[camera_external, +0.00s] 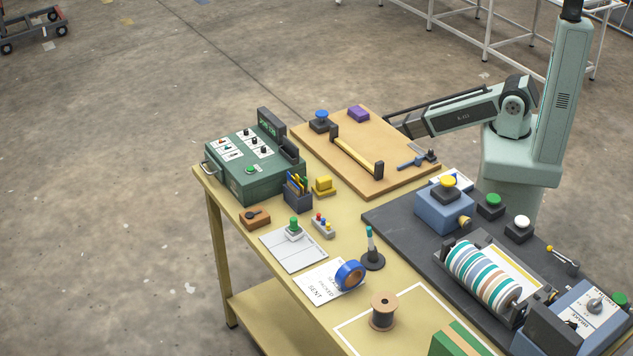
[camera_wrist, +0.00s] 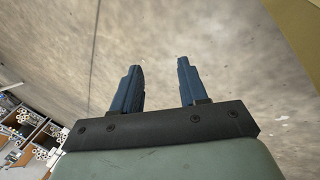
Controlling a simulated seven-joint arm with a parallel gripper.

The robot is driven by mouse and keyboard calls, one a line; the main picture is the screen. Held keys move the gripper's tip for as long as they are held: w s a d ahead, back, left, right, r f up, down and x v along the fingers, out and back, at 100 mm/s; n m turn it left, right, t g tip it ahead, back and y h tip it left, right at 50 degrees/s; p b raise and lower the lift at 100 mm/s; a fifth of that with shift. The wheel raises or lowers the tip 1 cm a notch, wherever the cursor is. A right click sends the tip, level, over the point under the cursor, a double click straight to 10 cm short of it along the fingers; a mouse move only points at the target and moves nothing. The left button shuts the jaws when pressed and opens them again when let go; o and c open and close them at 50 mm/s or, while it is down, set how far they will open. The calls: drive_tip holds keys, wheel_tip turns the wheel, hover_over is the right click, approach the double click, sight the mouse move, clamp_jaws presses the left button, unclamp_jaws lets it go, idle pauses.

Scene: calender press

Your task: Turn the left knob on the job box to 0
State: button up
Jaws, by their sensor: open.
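The green job box (camera_external: 252,188) stands at the far left corner of the yellow table. Its sloped top carries several small dark knobs on white label plates, a green button (camera_external: 250,170) and a dark display (camera_external: 271,122) at the back. The knob settings are too small to read. My gripper is open and empty in the wrist view (camera_wrist: 158,66), with two blue-black fingers apart over bare floor. In the external view my arm reaches left above the wooden board, and its end is well to the right of the job box, touching nothing. The job box is not in the wrist view.
A pen cup (camera_external: 297,195) and yellow block (camera_external: 324,184) stand close in front. The striped roller press (camera_external: 484,273) and blue-grey box (camera_external: 443,213) occupy the dark mat.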

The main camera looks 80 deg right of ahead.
drive_tip(key=w+d+r+m+t+h, duration=0.1)
drive_tip(key=w+d+r+t, duration=0.1)
drive_tip(key=w+d+r, duration=0.65)
drive_tip(key=w+d+r+t+h, duration=0.1)
drive_tip(key=w+d+r, duration=0.45)
drive_tip(key=w, duration=0.65)
drive_tip(key=w+a+r+m, duration=0.2)
drive_tip(key=w+a+r, duration=0.4)
drive_tip(key=w+r, duration=0.45)
drive_tip(key=w+a+r+m+y, duration=0.1)
drive_tip(key=w+a+r, duration=0.25)
drive_tip(key=a, duration=0.25)
drive_tip(key=w+a+r+y, duration=0.1)
drive_tip(key=w+a+r, duration=0.1)
drive_tip(key=a+r, duration=0.4)
wheel_tip(320, 180, up, 27)
drive_tip(key=g+y, duration=0.4)
hover_over(246, 130)
wheel_tip(246, 130, down, 14)
drive_tip(key=shift+r, duration=0.15)
